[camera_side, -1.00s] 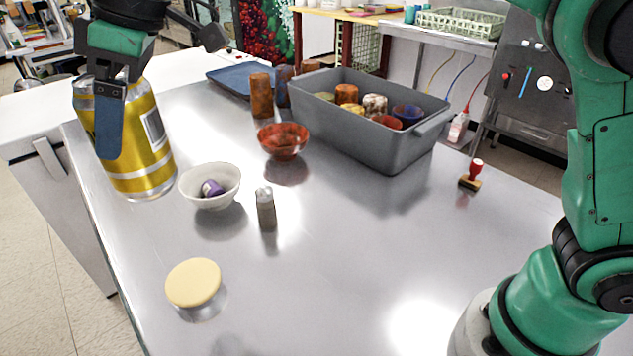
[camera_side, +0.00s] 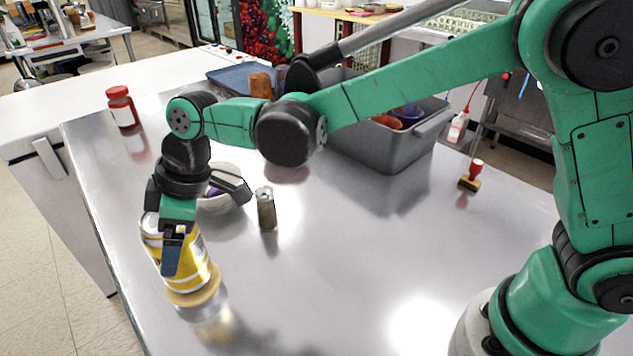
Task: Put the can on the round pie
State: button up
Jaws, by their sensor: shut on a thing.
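The can (camera_side: 197,268), yellow with white and silver parts, is in my gripper (camera_side: 176,248). One blue fingertip shows on the can's near side; the other finger is hidden. The round pie (camera_side: 207,296), flat and pale tan, lies on the metal table directly below the can. The can looks slightly tilted, with its base at the pie's top. I cannot tell whether it rests fully on the pie or is just above it. The can covers most of the pie; its front and right rim show.
A white bowl (camera_side: 226,202) and a small grey shaker (camera_side: 266,209) stand close right of my gripper. A red-lidded jar (camera_side: 123,108) stands behind. A grey tub (camera_side: 390,160) is at the back, partly behind my arm. A red-handled stamp (camera_side: 470,176) is right. The table's middle is clear.

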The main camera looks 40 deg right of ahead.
jog(key=shift+f, duration=0.15)
jog(key=o, duration=1.4)
jog(key=shift+f, duration=0.1)
jog(key=v, duration=1.2)
jog(key=s+d+f+m+t+h, duration=0.1)
jog(key=s+d+f+m, duration=0.1)
jog(key=d+m, duration=0.2)
jog(key=s+d+f+m+t+h, duration=0.1)
jog(key=s+d+f+m+t, duration=0.1)
jog(key=d, duration=0.8)
jog(key=s+d+f+m+t+h, duration=0.2)
jog(key=s+d+m, duration=0.2)
jog(key=d+m, duration=0.2)
jog(key=shift+s+d+f+m, duration=0.2)
jog(key=shift+d+m, duration=0.1)
jog(key=shift+d, duration=0.2)
